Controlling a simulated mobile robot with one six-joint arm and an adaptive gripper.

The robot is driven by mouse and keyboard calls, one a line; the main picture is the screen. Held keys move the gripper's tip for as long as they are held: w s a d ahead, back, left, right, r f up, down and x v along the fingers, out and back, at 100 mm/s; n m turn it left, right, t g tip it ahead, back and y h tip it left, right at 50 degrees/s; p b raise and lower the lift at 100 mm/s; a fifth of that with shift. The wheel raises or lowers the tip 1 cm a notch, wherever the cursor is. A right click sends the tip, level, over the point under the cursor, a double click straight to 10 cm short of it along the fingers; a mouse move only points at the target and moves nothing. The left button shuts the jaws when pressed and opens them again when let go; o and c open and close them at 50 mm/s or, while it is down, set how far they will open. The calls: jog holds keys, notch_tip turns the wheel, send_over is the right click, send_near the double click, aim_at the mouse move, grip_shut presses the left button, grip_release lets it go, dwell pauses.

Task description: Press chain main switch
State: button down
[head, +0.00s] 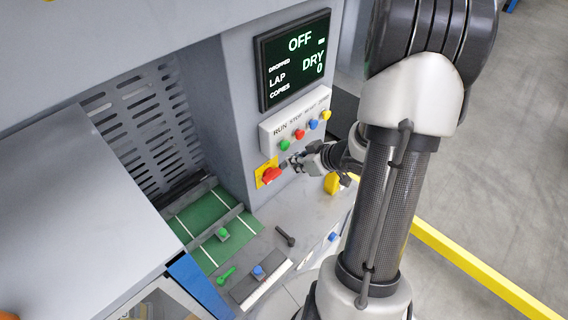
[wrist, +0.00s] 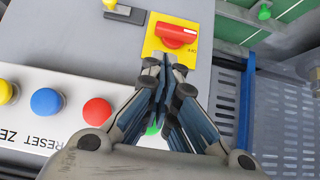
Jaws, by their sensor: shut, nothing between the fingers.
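The main switch is a red rotary knob (head: 271,175) on a yellow plate, on the grey machine face below the button strip. In the wrist view the red knob (wrist: 176,35) sits on its yellow plate just beyond my fingertips. My gripper (head: 288,162) is shut and empty, close to the right of the knob in the head view. In the wrist view my gripper (wrist: 164,66) has its fingertips over the lower part of the yellow plate. I cannot tell whether they touch it. The display (head: 296,58) reads OFF, DRY and 0.
A button strip (head: 270,133) with green, red, blue and yellow buttons is just above my gripper. A green bed (head: 190,228) with small knobs lies lower left. A dark lever (head: 285,236) stands on the ledge. A yellow floor line (head: 470,262) runs at right.

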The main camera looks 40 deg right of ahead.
jog(key=b, duration=0.2)
send_near(271, 167)
jog(key=x, duration=0.5)
jog(key=shift+w+d+f, duration=0.15)
jog(key=shift+w+d, duration=0.05)
jog(key=shift+d, duration=0.1)
jog(key=shift+a, duration=0.1)
